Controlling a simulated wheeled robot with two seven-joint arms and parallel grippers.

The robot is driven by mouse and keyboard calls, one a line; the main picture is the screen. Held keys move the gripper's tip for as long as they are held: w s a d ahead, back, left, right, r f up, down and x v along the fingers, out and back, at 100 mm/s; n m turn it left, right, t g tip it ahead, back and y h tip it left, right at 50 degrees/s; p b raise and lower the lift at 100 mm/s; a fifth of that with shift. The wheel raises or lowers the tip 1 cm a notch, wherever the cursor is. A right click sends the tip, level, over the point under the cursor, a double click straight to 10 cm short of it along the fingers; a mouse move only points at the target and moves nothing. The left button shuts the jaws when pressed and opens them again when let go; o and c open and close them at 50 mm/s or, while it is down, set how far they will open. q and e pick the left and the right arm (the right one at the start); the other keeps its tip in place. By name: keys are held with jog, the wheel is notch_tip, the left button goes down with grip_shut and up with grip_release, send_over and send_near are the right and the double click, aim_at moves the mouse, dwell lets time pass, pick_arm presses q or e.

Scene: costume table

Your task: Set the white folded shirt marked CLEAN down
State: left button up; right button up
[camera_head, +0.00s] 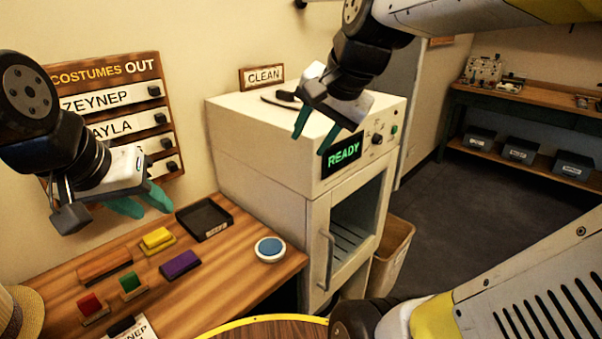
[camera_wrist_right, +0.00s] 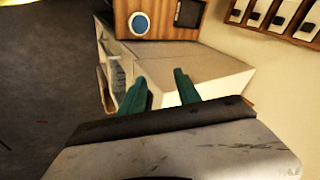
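I see no white folded shirt in either view. A CLEAN sign (camera_head: 265,77) stands at the wall behind the top of the white cabinet (camera_head: 255,125). My right gripper (camera_head: 315,130) is above the cabinet top, near its front edge. Its teal fingers are apart with nothing between them, as the right wrist view (camera_wrist_right: 161,90) also shows. My left gripper (camera_head: 142,202) hangs over the back of the wooden table (camera_head: 235,265), in front of the costume board. Its teal fingers are apart and look empty.
The cabinet has a READY display (camera_head: 341,154) and a glazed door. The table holds a black tray (camera_head: 204,219), a blue round button (camera_head: 269,249), several coloured blocks and a name tag (camera_head: 138,329). A bin (camera_head: 392,255) stands right of the cabinet. The dark floor beyond is clear.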

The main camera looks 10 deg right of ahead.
jog(key=s+f+n, duration=0.6)
jog(key=s+n, duration=0.1)
jog(key=n, duration=0.1)
jog(key=shift+a, duration=0.15)
dwell(1.1)
